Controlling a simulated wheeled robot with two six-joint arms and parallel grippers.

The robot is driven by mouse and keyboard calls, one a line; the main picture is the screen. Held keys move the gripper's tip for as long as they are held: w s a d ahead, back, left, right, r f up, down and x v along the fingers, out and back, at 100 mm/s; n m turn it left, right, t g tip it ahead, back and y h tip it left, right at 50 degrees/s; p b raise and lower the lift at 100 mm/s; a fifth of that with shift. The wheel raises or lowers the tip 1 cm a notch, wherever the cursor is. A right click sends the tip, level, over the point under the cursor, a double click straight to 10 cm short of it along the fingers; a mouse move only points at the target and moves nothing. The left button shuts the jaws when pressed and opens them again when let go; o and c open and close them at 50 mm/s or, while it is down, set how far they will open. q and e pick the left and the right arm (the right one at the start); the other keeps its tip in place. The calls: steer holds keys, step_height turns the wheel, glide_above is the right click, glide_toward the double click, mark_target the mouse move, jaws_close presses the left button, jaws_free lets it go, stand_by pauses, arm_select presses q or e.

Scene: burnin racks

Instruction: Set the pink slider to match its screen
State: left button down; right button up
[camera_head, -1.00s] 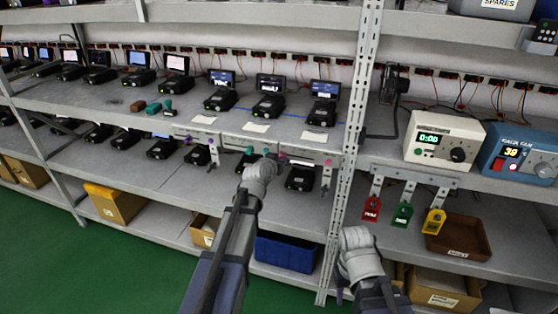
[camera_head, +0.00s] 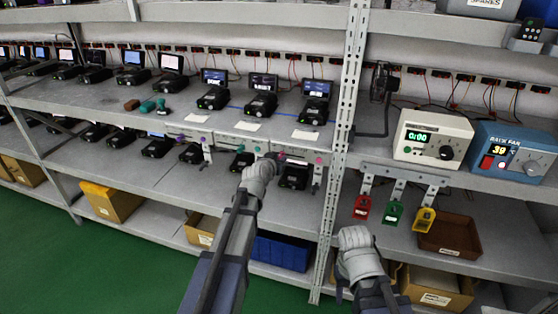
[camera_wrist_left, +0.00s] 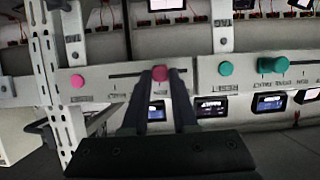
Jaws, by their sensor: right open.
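The pink slider knob (camera_wrist_left: 160,73) sits on a slotted pale panel (camera_wrist_left: 120,88) on the shelf edge. My left gripper (camera_wrist_left: 161,80) has a finger close on either side of the knob; whether they press on it I cannot tell. In the head view this gripper (camera_head: 273,160) is at the panel, largely hidden by its own wrist. A round pink button (camera_wrist_left: 77,81) is left of the knob. The right-hand screen (camera_head: 316,88) above the panel is lit, its writing too small to read. My right gripper (camera_head: 341,291) is low by the post, mostly hidden but open.
A neighbouring panel has a teal knob (camera_wrist_left: 265,65) and a teal button (camera_wrist_left: 225,68). A perforated upright post (camera_head: 343,140) stands right of the panels. Red (camera_head: 362,207), green (camera_head: 393,213) and yellow (camera_head: 424,220) tags hang right of it. A blue bin (camera_head: 282,250) is below.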

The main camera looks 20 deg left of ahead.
arm_select(q)
steer(key=c, duration=1)
jaws_free()
steer(key=shift+c, duration=0.2)
steer(key=shift+o, duration=0.7)
steer(key=shift+d, duration=0.2)
steer(key=shift+o, duration=1)
steer(key=shift+a, duration=0.1)
steer(key=shift+s, duration=0.1)
steer(key=p+v, duration=0.3)
steer(key=v, duration=0.4)
steer(key=shift+s, duration=0.25)
steer(key=shift+r, duration=0.15)
